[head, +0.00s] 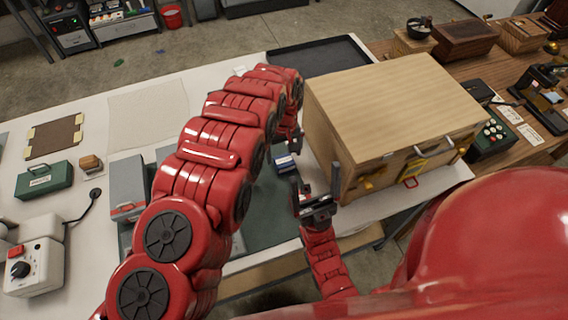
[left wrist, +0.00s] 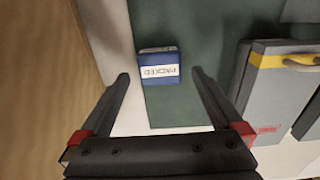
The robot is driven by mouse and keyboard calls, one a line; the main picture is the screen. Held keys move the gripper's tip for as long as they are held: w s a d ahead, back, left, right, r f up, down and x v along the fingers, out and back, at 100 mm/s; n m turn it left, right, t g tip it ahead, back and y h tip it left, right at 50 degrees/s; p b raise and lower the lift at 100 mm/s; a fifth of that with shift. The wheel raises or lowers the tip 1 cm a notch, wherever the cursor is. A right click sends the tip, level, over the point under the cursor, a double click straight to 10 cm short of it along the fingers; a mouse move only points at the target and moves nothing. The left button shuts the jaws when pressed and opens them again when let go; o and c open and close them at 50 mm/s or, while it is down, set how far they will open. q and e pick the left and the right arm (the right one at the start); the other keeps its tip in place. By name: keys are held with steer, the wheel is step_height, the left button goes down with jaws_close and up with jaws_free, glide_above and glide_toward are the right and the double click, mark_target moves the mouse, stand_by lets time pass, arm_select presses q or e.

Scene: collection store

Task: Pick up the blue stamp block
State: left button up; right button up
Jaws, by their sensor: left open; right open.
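The blue stamp block (head: 284,163) has a white label band and lies on the dark green mat (head: 262,217), left of the wooden cabinet. In the left wrist view the block (left wrist: 158,66) lies ahead of my left gripper (left wrist: 161,77), in line with the gap between the fingertips. The label reads "PACKED", upside down. The fingers are open with nothing held. In the head view my left gripper is mostly hidden behind its own red arm. My right gripper (head: 316,176) is open and empty, pointing up just right of the block, near the cabinet.
The wooden cabinet (head: 390,105) stands close on the right, and its side fills the wrist view's left edge (left wrist: 35,85). Grey box files (left wrist: 278,85) stand on the other side. A black tray (head: 320,55) lies behind. A green box (head: 44,180) is far left.

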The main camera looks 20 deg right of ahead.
mark_target(284, 160)
arm_select(q)
step_height(284, 160, down, 4)
steer(key=shift+r+b, duration=0.1)
steer(key=shift+b, duration=0.35)
steer(key=c, duration=1.4)
